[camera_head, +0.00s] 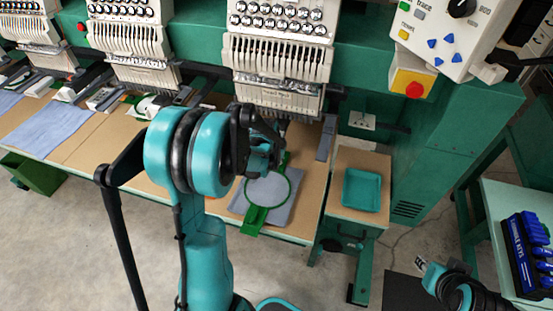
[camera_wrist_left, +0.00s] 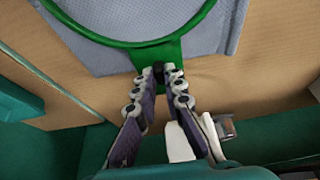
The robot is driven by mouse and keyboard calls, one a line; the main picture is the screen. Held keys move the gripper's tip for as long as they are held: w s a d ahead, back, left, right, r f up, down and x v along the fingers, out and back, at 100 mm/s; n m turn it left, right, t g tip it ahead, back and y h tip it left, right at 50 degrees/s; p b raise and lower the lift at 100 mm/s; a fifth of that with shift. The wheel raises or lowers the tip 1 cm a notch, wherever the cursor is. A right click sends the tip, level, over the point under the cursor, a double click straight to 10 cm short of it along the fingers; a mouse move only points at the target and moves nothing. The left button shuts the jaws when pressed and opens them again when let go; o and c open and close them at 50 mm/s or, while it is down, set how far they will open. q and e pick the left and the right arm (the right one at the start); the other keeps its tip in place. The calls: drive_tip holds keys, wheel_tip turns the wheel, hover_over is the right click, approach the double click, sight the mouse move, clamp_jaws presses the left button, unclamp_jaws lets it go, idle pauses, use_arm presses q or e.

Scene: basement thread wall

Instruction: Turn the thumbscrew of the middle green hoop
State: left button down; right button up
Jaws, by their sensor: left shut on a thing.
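A green hoop (camera_head: 269,204) with grey-blue cloth in it lies on the tan table under the nearest embroidery head. Its near rim (camera_wrist_left: 150,55) crosses the top of the left wrist view. A small dark thumbscrew (camera_wrist_left: 158,68) sits on this rim. My left gripper (camera_wrist_left: 163,76) is shut on the thumbscrew, with a fingertip on each side of it. In the head view my left gripper (camera_head: 266,152) is beside the hoop, and my own arm hides its fingertips and the thumbscrew. Part of my right gripper (camera_head: 424,267) shows at the lower right; its fingers are unclear.
Several embroidery heads (camera_head: 285,60) line the green machine above the table. Blue cloth (camera_head: 45,128) lies at left. A teal tray (camera_head: 362,190) stands on a small stand at right. A control panel (camera_head: 440,40) with a red stop button (camera_head: 414,90) is at upper right.

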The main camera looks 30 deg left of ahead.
use_arm(q)
drive_tip(key=c, duration=1.6)
unclamp_jaws()
drive_tip(key=v, duration=1.2)
drive_tip(key=s+d+r+m+t+h, duration=0.1)
drive_tip(key=s+d+r+m+t, duration=0.1)
drive_tip(key=s+d, duration=1.2)
drive_tip(key=shift+s+d+r+t, duration=0.25)
drive_tip(key=shift+s+d+t, duration=0.1)
drive_tip(key=shift+d+t, duration=0.05)
